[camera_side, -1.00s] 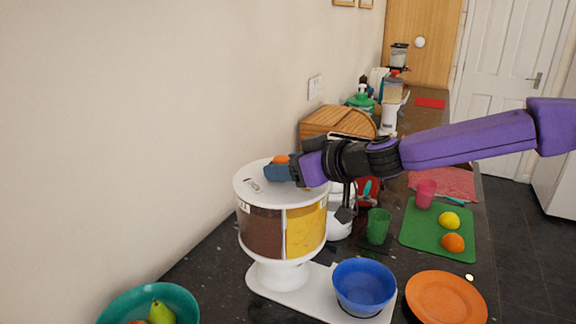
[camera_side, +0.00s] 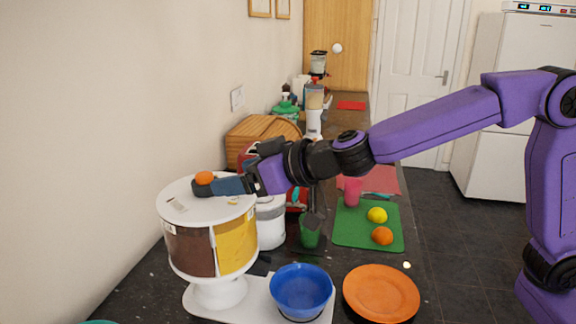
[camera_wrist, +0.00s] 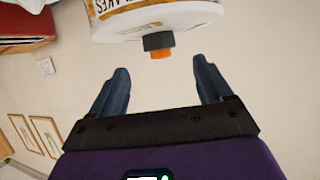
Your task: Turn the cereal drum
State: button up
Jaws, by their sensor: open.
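The cereal drum (camera_side: 190,249) has a white round top, a brown section and a yellow section, and stands on a white pedestal. An orange-tipped knob (camera_side: 204,178) with a dark base sits on its top. In the wrist view the drum (camera_wrist: 150,25) is at the top edge, and the knob (camera_wrist: 160,52) points toward me. My gripper (camera_side: 225,186) is just right of the knob in the side view. In the wrist view my gripper (camera_wrist: 161,75) has its two blue fingers wide apart, with the knob beyond the tips, centred between them. Nothing is held.
A blue bowl (camera_side: 301,288) stands on the white base, with an orange plate (camera_side: 381,293) to its right. A white canister (camera_side: 270,225), a green cup (camera_side: 310,234) and a green mat (camera_side: 350,228) with fruit lie behind. The wall is close on the left.

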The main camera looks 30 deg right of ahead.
jog(key=v, duration=0.9)
jog(key=shift+s+d+r, duration=0.15)
jog(key=shift+s, duration=0.15)
jog(key=s+d+f+n+g+y, duration=0.1)
jog(key=s+d+f+n+g, duration=0.15)
jog(key=s+f+g, duration=0.45)
jog(key=s+d+f+n+g+y, duration=0.1)
jog(key=s+f+n+g, duration=0.25)
jog(key=s, duration=0.75)
jog(key=s+d+f+h, duration=0.3)
jog(key=d+f+h, duration=0.1)
jog(key=d, duration=0.5)
jog(key=s+d+f+g+h, duration=0.1)
jog(key=s+d+f+h, duration=0.2)
jog(key=d, duration=0.6)
jog(key=shift+d+f+n+h, duration=0.3)
jog(key=shift+f+h, duration=0.4)
jog(key=shift+f, duration=0.25)
